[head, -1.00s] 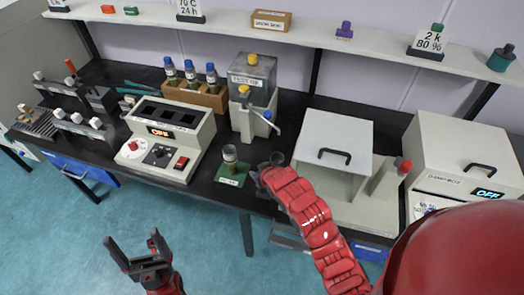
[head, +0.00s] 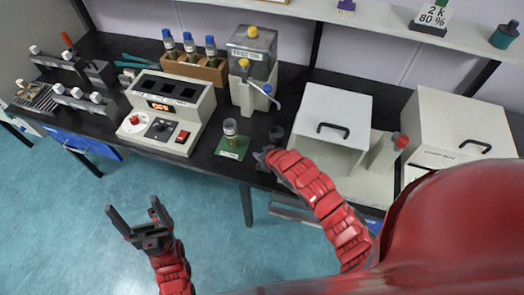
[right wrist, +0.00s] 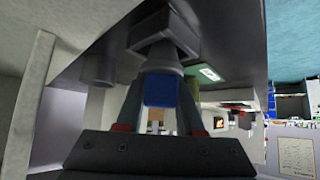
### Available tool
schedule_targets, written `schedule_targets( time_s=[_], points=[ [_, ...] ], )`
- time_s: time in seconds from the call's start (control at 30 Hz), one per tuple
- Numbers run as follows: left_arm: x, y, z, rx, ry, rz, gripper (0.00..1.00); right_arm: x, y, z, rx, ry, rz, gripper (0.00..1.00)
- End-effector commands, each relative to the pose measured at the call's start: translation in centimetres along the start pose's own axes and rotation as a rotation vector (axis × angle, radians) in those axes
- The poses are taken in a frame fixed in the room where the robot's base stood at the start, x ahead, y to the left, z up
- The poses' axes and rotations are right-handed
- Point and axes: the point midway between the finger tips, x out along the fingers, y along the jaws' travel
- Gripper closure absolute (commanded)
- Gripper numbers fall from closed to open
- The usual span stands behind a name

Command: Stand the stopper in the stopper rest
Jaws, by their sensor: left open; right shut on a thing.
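My right gripper (head: 262,155) is low over the front edge of the bench, just right of the glass vial on the green mat. In the right wrist view its fingers (right wrist: 161,85) are shut on a small blue piece (right wrist: 161,91), which looks like the stopper. A dark block with a round grey collar (right wrist: 163,47) is right at the stopper's end and looks like the stopper rest. I cannot tell whether the stopper is seated in it. My left gripper (head: 141,224) is open and empty, over the floor before the bench.
The vial (head: 230,130) stands on its green mat (head: 233,148). A grey cup (head: 277,134) is just behind my right gripper. The heater block (head: 168,110), the test oil dispenser (head: 252,75) and a white cabinet (head: 330,110) stand behind. The floor before the bench is clear.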

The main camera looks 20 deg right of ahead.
Motion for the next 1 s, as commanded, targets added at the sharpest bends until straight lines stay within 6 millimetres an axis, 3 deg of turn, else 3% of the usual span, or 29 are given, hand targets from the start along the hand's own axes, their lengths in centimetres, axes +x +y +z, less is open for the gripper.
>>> schedule_targets(
  time_s=[1.0],
  points=[
    [-0.83, 0.04, 0.14, 0.0, 0.0, 0.0, 0.12, 0.86, 0.02, 0.89, 0.001, -0.001, 0.0, 1.0]
  ],
)
